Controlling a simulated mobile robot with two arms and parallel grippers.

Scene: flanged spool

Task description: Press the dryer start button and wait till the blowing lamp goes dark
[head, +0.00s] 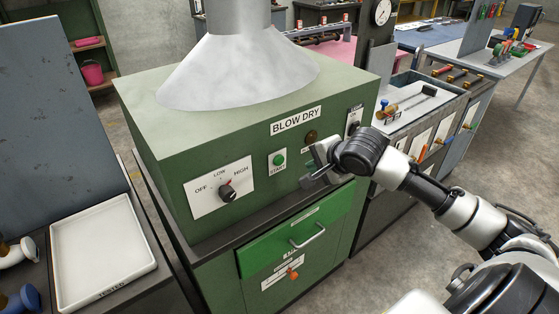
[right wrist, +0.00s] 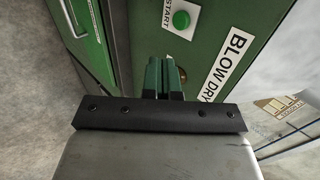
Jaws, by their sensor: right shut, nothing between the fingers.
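The green dryer (head: 235,130) carries a BLOW DRY label and a metal hood. Its green start button (head: 280,160) sits on a white START plate on the front; it also shows in the right wrist view (right wrist: 181,19). A small round lamp (head: 310,136) right of the button looks dull brown, not glowing. My right gripper (head: 309,172) is shut and empty, in front of the dryer's face, right of and slightly below the button. In the right wrist view its closed fingers (right wrist: 164,66) are apart from the button. My left gripper is out of view.
A knob (head: 227,192) marked OFF, LOW, HIGH is left of the button. A green drawer (head: 296,238) with a handle projects below. A white tray (head: 102,250) lies on the left bench. Another bench with tools (head: 415,100) stands right.

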